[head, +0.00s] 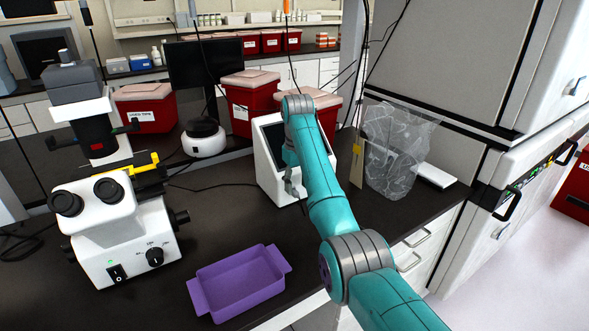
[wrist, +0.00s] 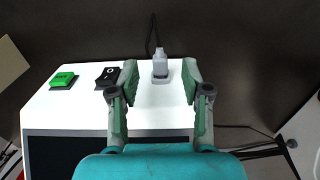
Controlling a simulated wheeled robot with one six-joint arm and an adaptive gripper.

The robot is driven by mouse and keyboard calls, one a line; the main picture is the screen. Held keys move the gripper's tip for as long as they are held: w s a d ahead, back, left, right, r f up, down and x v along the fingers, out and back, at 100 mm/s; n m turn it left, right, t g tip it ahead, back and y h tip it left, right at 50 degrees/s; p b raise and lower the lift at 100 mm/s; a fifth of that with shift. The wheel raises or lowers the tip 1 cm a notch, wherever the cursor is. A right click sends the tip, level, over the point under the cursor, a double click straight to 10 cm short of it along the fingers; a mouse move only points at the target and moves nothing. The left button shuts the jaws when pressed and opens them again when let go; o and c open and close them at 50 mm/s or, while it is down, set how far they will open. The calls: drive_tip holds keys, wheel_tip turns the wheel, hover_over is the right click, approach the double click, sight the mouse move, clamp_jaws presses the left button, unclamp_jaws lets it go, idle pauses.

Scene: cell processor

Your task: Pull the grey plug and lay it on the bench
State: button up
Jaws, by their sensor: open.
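The grey plug (wrist: 160,66) stands in a pale socket on the top face of the white cell processor (wrist: 75,105), with a dark cable leading away from it. In the head view, the white processor (head: 263,178) stands on the dark bench (head: 225,225), partly hidden behind my arm; the plug cannot be made out there. My gripper (wrist: 159,83) is open in the wrist view, with one finger on each side of the plug and visible gaps between. It holds nothing.
A green button (wrist: 63,80) and a black rocker switch (wrist: 107,76) sit left of the plug. A purple tray (head: 238,284) lies at the bench front, a microscope (head: 120,225) stands left, and a clear bag (head: 395,150) stands right. Bare bench lies between microscope and processor.

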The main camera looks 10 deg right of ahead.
sight(294, 193)
drive_tip(key=shift+f, duration=1.4)
clamp_jaws()
